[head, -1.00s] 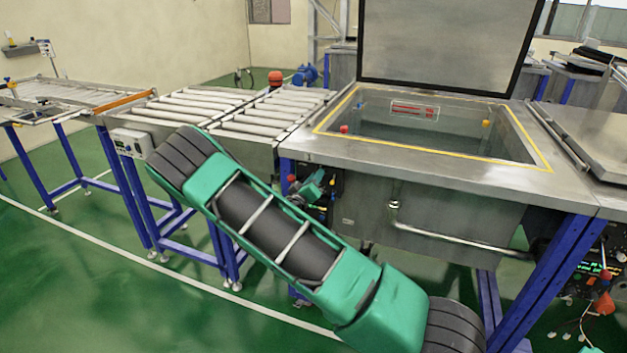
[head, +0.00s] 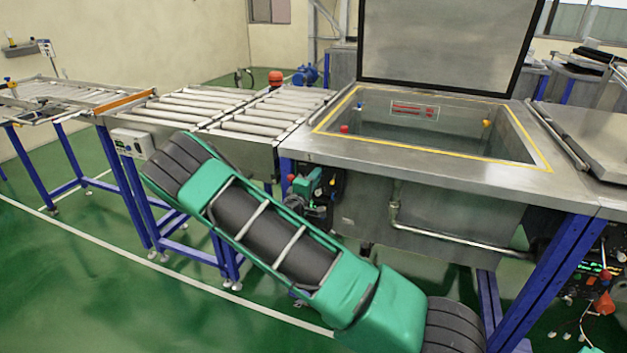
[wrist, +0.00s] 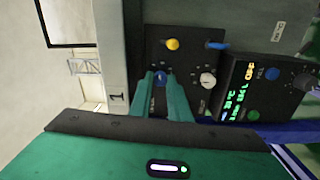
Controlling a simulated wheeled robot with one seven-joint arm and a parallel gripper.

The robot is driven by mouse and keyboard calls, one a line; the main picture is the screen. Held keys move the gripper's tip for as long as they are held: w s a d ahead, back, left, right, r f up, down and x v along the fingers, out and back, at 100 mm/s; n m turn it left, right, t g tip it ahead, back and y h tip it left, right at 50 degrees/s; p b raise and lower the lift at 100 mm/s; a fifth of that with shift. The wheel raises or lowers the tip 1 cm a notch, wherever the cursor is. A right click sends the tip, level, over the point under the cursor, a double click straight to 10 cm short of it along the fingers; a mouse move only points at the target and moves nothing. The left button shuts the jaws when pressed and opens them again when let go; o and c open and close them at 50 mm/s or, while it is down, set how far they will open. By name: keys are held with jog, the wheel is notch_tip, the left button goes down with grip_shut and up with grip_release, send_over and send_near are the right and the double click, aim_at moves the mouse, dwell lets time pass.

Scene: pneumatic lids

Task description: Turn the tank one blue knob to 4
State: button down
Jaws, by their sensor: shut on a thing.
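Tank one (head: 400,215) is a steel tank with its lid raised; a "1" label (wrist: 118,97) shows beside the knob panel in the wrist view. The dark panel (wrist: 190,60) holds the blue knob (wrist: 161,78), which sits between the green fingertips of my gripper (wrist: 162,82). My gripper is shut on this knob. The fingers partly hide the knob and its scale, so I cannot read which number it points at. In the head view my gripper (head: 308,187) is at the tank's front left corner, and the knob cannot be made out there.
A yellow knob (wrist: 172,43), a white knob (wrist: 207,80) and a blue lever (wrist: 217,45) are close by on the panel. A lit display box (wrist: 255,88) stands to the right. A roller conveyor (head: 245,115) adjoins the tank's left side.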

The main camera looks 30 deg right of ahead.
jog(key=n, duration=0.5)
jog(key=shift+w+a+f+n, duration=0.1)
jog(key=shift+a+f+n, duration=0.15)
jog(key=shift+n, duration=0.15)
dwell(0.4)
jog(key=c, duration=1.7)
grip_release()
jog(key=shift+o, duration=0.2)
jog(key=shift+d, duration=0.1)
jog(key=v, duration=1)
jog(key=shift+s+a, duration=0.25)
jog(key=shift+a, duration=0.05)
